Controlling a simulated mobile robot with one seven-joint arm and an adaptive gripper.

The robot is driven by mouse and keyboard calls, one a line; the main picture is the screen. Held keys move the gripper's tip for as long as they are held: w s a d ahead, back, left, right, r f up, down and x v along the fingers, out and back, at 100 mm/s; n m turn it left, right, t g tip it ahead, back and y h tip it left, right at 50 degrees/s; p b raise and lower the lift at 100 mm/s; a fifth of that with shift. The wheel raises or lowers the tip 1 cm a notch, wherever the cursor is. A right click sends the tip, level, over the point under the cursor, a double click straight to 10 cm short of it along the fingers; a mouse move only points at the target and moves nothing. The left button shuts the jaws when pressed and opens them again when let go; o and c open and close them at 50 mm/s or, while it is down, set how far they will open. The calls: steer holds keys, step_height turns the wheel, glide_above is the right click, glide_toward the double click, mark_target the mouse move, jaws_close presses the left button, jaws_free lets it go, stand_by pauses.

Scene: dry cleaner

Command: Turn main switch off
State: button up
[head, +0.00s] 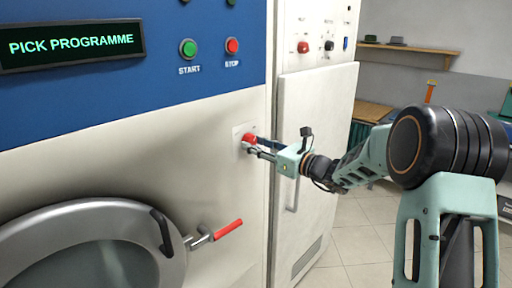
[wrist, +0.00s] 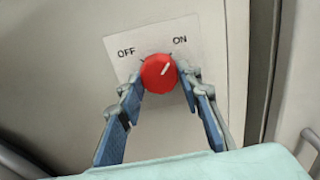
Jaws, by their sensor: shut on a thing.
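The main switch is a red round knob (wrist: 158,73) on a pale plate (wrist: 122,44) marked OFF at left and ON at right. Its white pointer line tilts up and right, toward ON. In the head view the red knob (head: 249,139) is on the machine's front, right of the round door. My gripper (wrist: 160,84) has its two blue fingers on either side of the knob, shut on it. In the head view my gripper (head: 255,147) reaches the knob from the right.
The dry-cleaning machine has a display (head: 72,45) reading PICK PROGRAMME, a green start button (head: 188,48) and a red stop button (head: 232,46). A red-handled door lever (head: 228,230) sticks out below the switch. A white cabinet (head: 312,130) stands close at right. Tiled floor lies free beyond it.

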steer(key=n+b, duration=1.7)
steer(key=b, duration=1.1)
steer(key=shift+w, duration=0.1)
steer(key=shift+r+n, duration=0.1)
steer(key=shift+n, duration=0.3)
steer(key=o, duration=1.2)
steer(key=shift+c, duration=0.2)
steer(key=shift+d, duration=0.15)
steer(key=v, duration=1.2)
